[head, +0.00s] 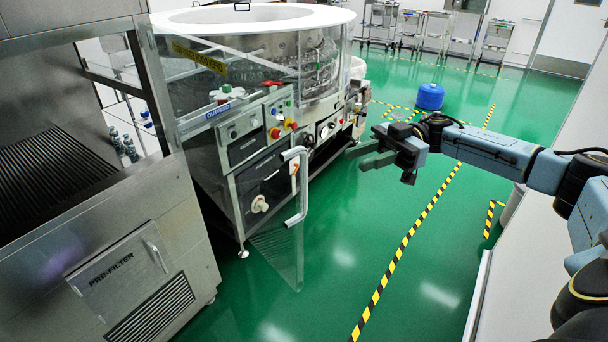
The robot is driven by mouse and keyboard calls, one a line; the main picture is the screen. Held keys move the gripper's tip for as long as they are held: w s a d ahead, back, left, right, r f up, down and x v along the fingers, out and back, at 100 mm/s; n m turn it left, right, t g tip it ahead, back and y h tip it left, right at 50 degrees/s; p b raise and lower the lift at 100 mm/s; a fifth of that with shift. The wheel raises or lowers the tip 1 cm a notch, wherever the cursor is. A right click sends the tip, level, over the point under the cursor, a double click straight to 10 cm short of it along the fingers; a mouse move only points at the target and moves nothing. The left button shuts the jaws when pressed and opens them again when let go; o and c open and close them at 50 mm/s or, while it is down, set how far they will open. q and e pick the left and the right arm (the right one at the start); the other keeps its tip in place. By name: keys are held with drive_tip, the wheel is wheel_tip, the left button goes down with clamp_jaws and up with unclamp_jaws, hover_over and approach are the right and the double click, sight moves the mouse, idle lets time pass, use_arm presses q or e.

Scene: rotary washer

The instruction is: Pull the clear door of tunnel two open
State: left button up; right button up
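A clear door panel (278,252) stands at the near side of the round washer (262,150), left of the picture's middle. It carries a long pale bar handle (301,190), upright near its right edge. The panel's lower corner shows over the green floor; I cannot tell how far it is open. No tunnel number is readable. My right gripper (361,157) is right of the handle and apart from it. Its two greenish fingers point left with a gap between them, and nothing is between them. My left gripper is out of view.
A steel cabinet marked PRE-FILTER (118,270) stands at the left. A blue drum (430,96) and steel carts (436,32) are farther back. A yellow-black floor line (413,230) runs across open green floor. A white wall is at the right.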

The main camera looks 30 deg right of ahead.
drive_tip(key=a, duration=0.4)
drive_tip(key=a+p, duration=0.1)
drive_tip(key=a, duration=0.8)
drive_tip(key=shift+w+p, duration=0.3)
drive_tip(key=shift+w, duration=0.1)
clamp_jaws()
